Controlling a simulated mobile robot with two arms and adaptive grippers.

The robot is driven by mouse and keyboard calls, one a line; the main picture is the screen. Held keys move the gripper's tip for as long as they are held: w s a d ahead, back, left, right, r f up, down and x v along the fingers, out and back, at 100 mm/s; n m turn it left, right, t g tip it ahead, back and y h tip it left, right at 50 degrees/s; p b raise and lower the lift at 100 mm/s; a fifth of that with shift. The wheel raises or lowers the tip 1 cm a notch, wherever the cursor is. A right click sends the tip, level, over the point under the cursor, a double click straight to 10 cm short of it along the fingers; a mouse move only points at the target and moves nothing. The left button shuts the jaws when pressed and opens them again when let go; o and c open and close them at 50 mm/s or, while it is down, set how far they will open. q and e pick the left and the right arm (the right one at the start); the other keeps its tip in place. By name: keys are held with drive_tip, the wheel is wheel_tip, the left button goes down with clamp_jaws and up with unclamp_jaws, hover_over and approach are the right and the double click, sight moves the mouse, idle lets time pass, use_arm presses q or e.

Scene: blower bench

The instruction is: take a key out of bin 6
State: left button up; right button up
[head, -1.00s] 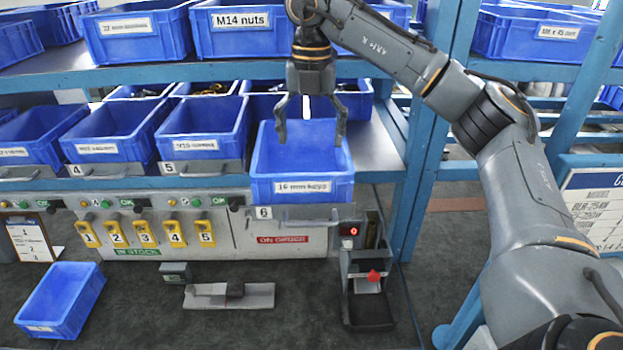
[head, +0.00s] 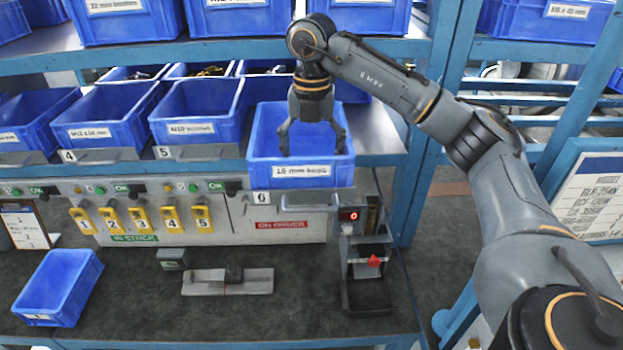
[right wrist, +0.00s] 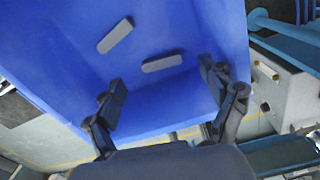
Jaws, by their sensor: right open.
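Bin 6 (head: 300,177) is a blue bin labelled "16 mm keys", pulled forward on the lower shelf above the number 6 tag. My right gripper (head: 312,154) points down into it with its fingers spread, open and empty. In the right wrist view, two grey keys lie apart on the blue bin floor: one key (right wrist: 115,35) is tilted, and another key (right wrist: 162,63) lies nearer the fingers. The open right fingers (right wrist: 162,100) are apart from both keys. The keys are hidden in the head view. My left gripper is out of view.
Other blue bins (head: 198,128) stand left of bin 6, with more on the upper shelf (head: 230,47). An empty blue tray (head: 60,285) is at the bench's left. A grey fixture (head: 228,283) and a stand with a red knob (head: 374,262) sit on the bench.

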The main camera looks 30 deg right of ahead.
drive_tip(key=f, duration=0.1)
drive_tip(key=f+p, duration=0.1)
drive_tip(key=f, duration=0.1)
drive_tip(key=shift+s+a+f+p, duration=0.2)
drive_tip(key=shift+s+f+p, duration=0.05)
drive_tip(key=shift+s+p, duration=0.05)
drive_tip(key=shift+f, duration=0.4)
drive_tip(key=shift+c, duration=0.6)
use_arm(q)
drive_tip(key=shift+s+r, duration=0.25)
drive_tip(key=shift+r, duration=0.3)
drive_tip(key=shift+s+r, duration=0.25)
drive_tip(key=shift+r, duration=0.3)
use_arm(e)
drive_tip(key=c, duration=1.2)
drive_tip(key=shift+w+r, duration=0.1)
drive_tip(key=shift+r, duration=0.05)
